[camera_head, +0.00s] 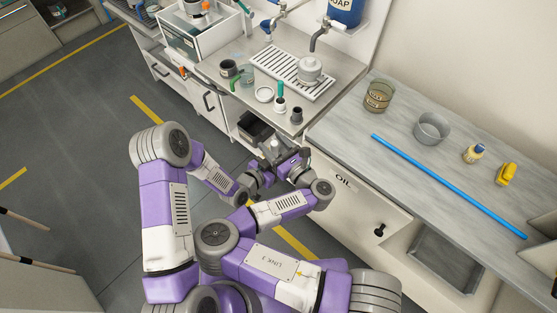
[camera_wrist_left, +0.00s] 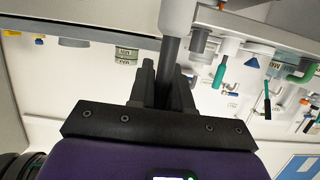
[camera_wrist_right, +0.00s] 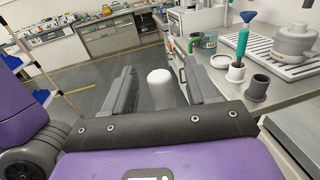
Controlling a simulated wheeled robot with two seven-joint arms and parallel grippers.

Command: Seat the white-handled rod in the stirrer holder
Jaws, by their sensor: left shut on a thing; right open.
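The white-handled rod has a dark shaft (camera_wrist_left: 170,62) and a white handle that shows at the top of the left wrist view (camera_wrist_left: 178,16). My left gripper (camera_wrist_left: 163,75) is shut on the dark shaft, below the handle. In the right wrist view the rounded white handle (camera_wrist_right: 160,88) stands between the fingers of my right gripper (camera_wrist_right: 156,82), which is open with gaps on both sides. In the head view the handle (camera_head: 275,144) shows small beside my grippers. A short dark grey cup (camera_wrist_right: 257,86) on the counter, also in the head view (camera_head: 297,115), looks like the stirrer holder.
A green-handled tool (camera_wrist_right: 242,45) stands in a pale holder beside the grey cup. A drain tray (camera_head: 284,75) with a grey pot (camera_head: 309,68) lies behind. Mugs and a white dish (camera_head: 264,94) share the steel counter. The grey worktop on the right carries a blue rod (camera_head: 450,187).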

